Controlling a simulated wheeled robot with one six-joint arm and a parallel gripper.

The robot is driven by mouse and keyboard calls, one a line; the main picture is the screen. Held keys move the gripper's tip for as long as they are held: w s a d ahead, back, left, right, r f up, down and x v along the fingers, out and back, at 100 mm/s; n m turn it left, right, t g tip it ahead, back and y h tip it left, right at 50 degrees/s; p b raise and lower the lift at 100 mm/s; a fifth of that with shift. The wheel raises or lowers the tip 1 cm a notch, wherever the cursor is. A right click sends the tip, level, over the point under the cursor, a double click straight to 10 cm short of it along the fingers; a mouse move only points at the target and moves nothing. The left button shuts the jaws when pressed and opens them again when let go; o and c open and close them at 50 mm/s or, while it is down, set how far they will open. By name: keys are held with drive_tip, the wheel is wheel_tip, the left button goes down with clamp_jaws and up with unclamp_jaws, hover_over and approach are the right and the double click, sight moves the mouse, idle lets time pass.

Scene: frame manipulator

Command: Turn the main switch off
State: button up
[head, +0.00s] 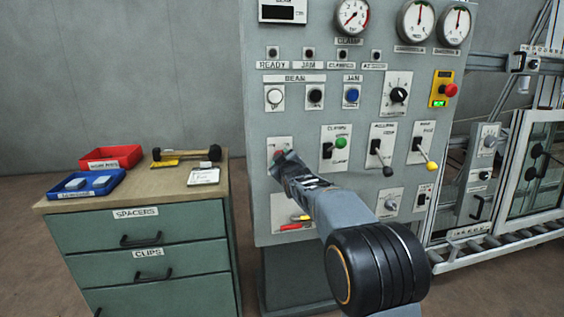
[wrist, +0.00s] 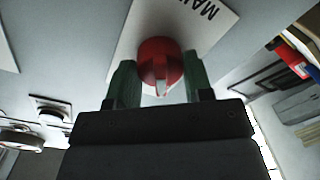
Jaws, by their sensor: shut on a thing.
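The main switch is a red rotary knob (wrist: 160,62) on a white plate (wrist: 205,28) whose lettering is cut off and reads "MAI". In the wrist view my gripper (wrist: 152,85) has its two green fingers on either side of the knob, shut on it. The knob has a raised grip bar with a pale mark on it. In the head view my gripper (head: 283,158) is at the left of the grey control panel (head: 257,100), in front of the switch plate (head: 279,143). The gripper and arm hide most of the switch there.
Levers with green (head: 341,143), black (head: 387,171) and yellow (head: 431,165) knobs stick out right of my gripper. A red emergency button (head: 450,90) is higher right. A green drawer cabinet (head: 140,235) with trays and a mallet (head: 187,154) stands left.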

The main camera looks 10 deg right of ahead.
drive_tip(key=o, duration=0.9)
drive_tip(key=shift+s, duration=0.15)
drive_tip(key=s, duration=1.3)
drive_tip(key=shift+s+d+r, duration=0.2)
drive_tip(key=shift+s+r, duration=0.1)
